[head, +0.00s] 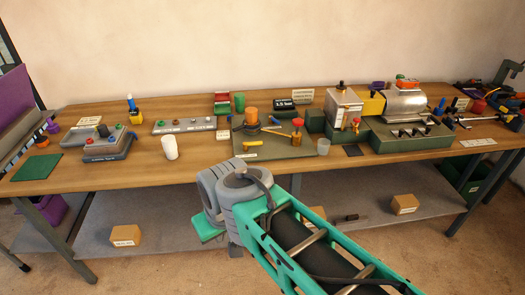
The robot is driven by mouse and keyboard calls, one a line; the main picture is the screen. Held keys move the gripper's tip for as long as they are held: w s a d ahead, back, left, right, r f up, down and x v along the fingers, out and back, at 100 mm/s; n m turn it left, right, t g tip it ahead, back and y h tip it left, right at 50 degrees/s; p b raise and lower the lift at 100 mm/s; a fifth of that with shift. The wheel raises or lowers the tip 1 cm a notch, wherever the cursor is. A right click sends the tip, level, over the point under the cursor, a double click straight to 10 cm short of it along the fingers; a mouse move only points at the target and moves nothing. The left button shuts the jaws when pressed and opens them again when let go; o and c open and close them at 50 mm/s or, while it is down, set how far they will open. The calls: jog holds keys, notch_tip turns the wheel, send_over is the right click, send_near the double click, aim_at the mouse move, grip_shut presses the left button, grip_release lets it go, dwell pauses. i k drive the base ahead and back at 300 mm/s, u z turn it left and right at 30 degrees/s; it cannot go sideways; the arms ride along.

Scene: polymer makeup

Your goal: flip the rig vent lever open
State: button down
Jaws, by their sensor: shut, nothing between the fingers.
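The likely rig is an olive-green base plate (305,148) in the middle of the bench. On it stands a dark round vessel with an orange cap (251,115). A thin yellow-orange bar (275,132) reaches right from the vessel towards a brass fitting with a red knob (297,123). I cannot tell for certain which part is the vent lever, or its position. My arm reaches up from the lower right, its grey joint in front of the bench's front edge. My gripper's fingers do not show.
The wooden bench (110,180) also carries a white cylinder (170,147) and grey control boxes (105,145) on the left. A metal box (343,110) and a green machine base (410,141) stand right of the plate. Cartons (125,235) sit on the lower shelf.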

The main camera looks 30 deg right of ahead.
aim_at(245, 145)
jog(key=z, duration=0.7)
jog(key=i, duration=1.3)
jog(key=z, duration=1.95)
jog(key=k, duration=1.3)
jog(key=u, duration=1.65)
jog(key=i, duration=0.5)
jog(key=u, duration=0.1)
